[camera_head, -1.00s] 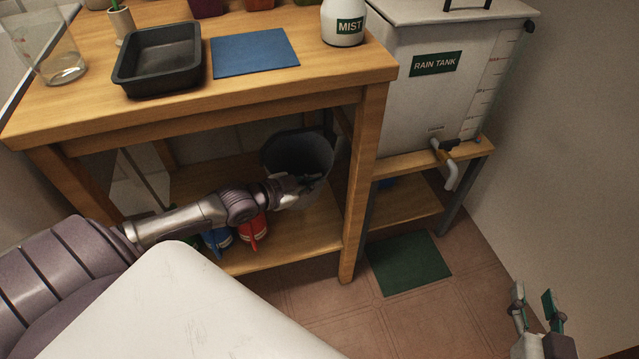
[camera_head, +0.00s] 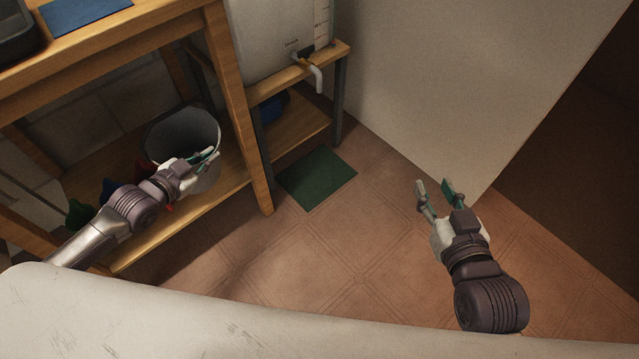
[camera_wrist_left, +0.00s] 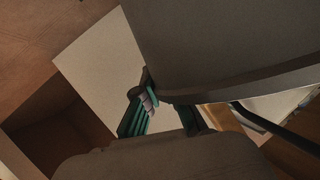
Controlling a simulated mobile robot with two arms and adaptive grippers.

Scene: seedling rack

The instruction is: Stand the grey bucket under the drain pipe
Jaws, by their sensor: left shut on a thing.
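The grey bucket (camera_head: 172,132) is at the bench's lower shelf, behind the front leg, its open mouth facing up. My left gripper (camera_head: 207,157) is shut on the bucket at its near side. In the left wrist view the bucket (camera_wrist_left: 235,45) fills the upper right, and the left gripper's teal fingers (camera_wrist_left: 150,102) are at its edge. I cannot tell whether its base touches the shelf. The white drain pipe (camera_head: 318,78) hangs from the tank tap, above and beyond the green mat (camera_head: 317,177). My right gripper (camera_head: 438,187) is open and empty over the floor.
The wooden bench leg (camera_head: 240,120) stands between the bucket and the mat. The rain tank (camera_head: 275,35) sits on a low wooden stand (camera_head: 295,130) with a grey leg. Blue and red things lie left of the bucket. The tiled floor (camera_head: 350,260) is clear.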

